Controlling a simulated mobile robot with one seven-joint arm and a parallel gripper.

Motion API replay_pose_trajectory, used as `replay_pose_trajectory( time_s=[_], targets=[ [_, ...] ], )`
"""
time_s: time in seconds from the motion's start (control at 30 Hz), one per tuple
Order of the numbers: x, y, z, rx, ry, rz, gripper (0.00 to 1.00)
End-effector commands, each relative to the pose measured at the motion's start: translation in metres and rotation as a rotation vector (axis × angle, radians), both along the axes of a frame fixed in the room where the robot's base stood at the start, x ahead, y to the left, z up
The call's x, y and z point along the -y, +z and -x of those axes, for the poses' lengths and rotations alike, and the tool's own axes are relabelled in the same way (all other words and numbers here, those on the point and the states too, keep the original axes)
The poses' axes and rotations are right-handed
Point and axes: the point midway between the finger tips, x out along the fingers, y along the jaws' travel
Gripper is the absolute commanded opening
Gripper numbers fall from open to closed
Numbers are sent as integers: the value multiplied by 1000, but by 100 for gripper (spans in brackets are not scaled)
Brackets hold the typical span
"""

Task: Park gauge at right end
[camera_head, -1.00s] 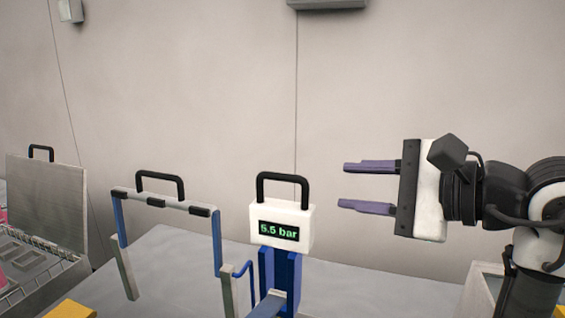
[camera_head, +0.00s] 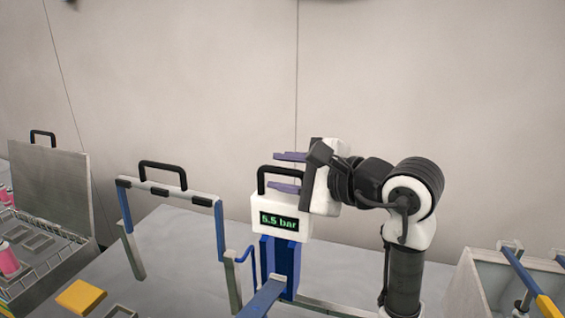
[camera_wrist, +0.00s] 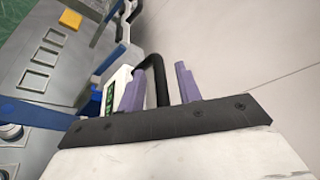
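The gauge (camera_head: 281,222) is a white box with a green "5.5 bar" display and a black loop handle (camera_head: 282,171) on top. It sits upright on a blue post (camera_head: 284,265) on the grey table. My gripper (camera_head: 288,172) is at the handle, its two purple fingers pointing left in the head view. In the wrist view the open fingers (camera_wrist: 160,92) stand on either side of the black handle (camera_wrist: 156,75), apart from each other. Whether either finger touches the handle cannot be told. The gauge (camera_wrist: 114,95) is partly hidden behind a finger in the wrist view.
A blue and grey frame with a black handle (camera_head: 163,172) stands left of the gauge. Farther left is an open grey case (camera_head: 50,185) with pink items (camera_head: 7,258). A yellow block (camera_head: 80,297) lies in front. A grey bin (camera_head: 480,290) stands at the right.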

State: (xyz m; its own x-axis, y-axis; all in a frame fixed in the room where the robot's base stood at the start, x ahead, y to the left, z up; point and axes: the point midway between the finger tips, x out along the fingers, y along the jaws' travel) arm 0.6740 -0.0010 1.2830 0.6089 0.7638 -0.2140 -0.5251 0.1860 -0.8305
Motion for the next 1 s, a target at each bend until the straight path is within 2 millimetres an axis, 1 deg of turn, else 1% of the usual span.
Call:
replay_pose_trajectory(
  time_s=[0.1, 0.37, 0.6, 0.63, 1.0],
  targets=[
    [-4, -1, -3, 1, 1, 0, 34],
    [-5, -2, -3, 1, 0, 0, 34],
    [-4, -1, -3, 1, 0, 1, 3],
    [-4, -1, -3, 1, 0, 1, 0],
    [-3, -2, -3, 1, -1, -1, 0]
  ],
)
